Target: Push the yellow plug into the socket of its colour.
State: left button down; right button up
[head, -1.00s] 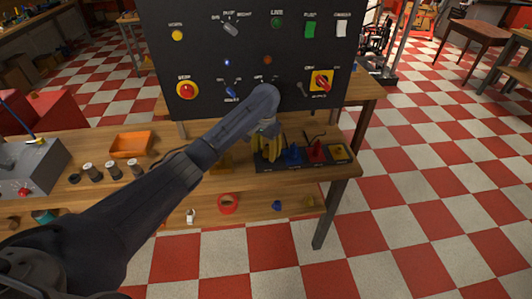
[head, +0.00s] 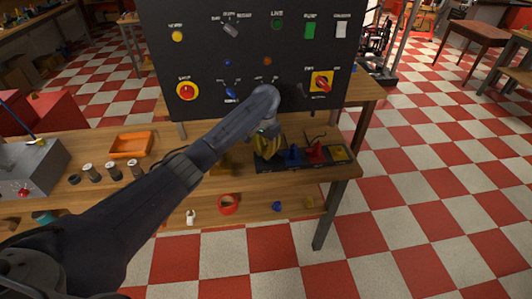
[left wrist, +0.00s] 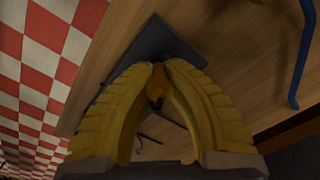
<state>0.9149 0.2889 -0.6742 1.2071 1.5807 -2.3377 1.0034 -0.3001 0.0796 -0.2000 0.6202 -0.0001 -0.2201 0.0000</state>
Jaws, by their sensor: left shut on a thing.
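My left gripper (head: 267,150) has yellow fingers and is over the left end of a dark strip (head: 290,167) on the bench. In the left wrist view its fingertips (left wrist: 158,80) are shut on a small orange-yellow piece (left wrist: 157,82), which looks like the yellow plug. The fingers hide most of it, and I cannot tell whether it touches the strip. A blue piece (head: 293,155) and a red piece (head: 316,153) stand along the strip. A yellow square (head: 339,153), seemingly the yellow socket, is at its right end. My right gripper is not in view.
A black control panel (head: 215,55) stands upright behind the strip. An orange tray (head: 131,145), several small cylinders and a grey box (head: 35,165) are on the bench to the left. A red ring (head: 228,204) lies on the lower shelf.

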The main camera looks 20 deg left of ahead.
aim_at(266, 149)
pick_arm(q)
notch_tip(266, 149, up, 20)
dwell(0.7)
dwell(0.5)
